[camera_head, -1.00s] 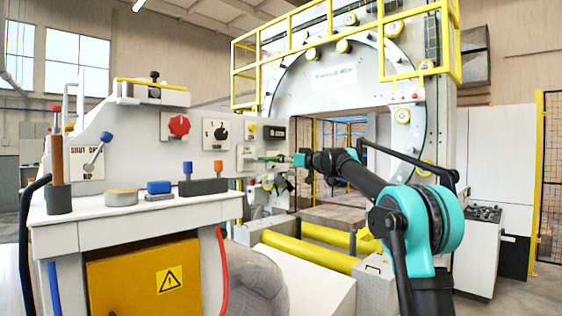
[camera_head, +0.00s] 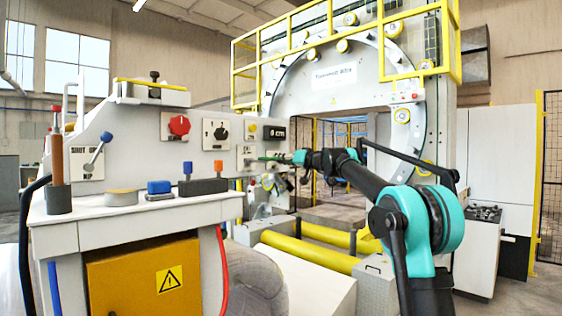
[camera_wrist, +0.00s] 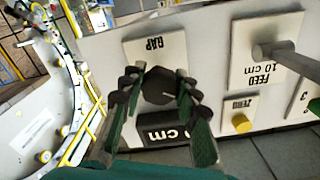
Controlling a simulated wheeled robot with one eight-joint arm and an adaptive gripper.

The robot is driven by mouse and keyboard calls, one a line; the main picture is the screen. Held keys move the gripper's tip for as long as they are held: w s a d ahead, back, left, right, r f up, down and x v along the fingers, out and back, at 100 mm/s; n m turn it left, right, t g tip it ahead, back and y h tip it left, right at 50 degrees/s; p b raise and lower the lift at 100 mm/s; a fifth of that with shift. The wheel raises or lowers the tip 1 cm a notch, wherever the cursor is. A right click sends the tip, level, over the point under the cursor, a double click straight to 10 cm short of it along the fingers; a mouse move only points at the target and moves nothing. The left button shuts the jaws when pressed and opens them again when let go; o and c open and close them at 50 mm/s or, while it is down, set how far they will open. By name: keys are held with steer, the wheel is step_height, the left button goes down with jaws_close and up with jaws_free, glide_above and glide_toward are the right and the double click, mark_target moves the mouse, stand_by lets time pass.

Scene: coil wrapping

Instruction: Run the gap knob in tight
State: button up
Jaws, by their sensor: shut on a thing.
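The gap knob (camera_wrist: 158,86) is a dark, faceted knob on a white plate marked GAP (camera_wrist: 155,48), which appears upside down in the wrist view. My gripper (camera_wrist: 160,92) has its dark green, black-padded fingers on either side of the knob and is shut on it. In the head view my gripper (camera_head: 272,158) reaches the right end of the grey panel; the knob is too small and covered to make out there. A black display (camera_wrist: 165,132) beside the knob reads "cm" after a zero-like digit, partly behind the fingers. It also shows in the head view (camera_head: 274,133).
A FEED plate with a grey lever (camera_wrist: 270,52) and a yellow ZERO button (camera_wrist: 240,123) sit close by on the panel. A red knob (camera_head: 179,125) and a black selector (camera_head: 221,132) are further left. The large ring machine (camera_head: 335,75) stands behind.

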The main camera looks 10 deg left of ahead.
steer(key=m, duration=0.5)
steer(key=shift+m, duration=0.3)
steer(key=m, duration=0.5)
steer(key=shift+m, duration=0.4)
steer(key=o, duration=1.2)
steer(key=shift+s, duration=0.1)
steer(key=v, duration=1.2)
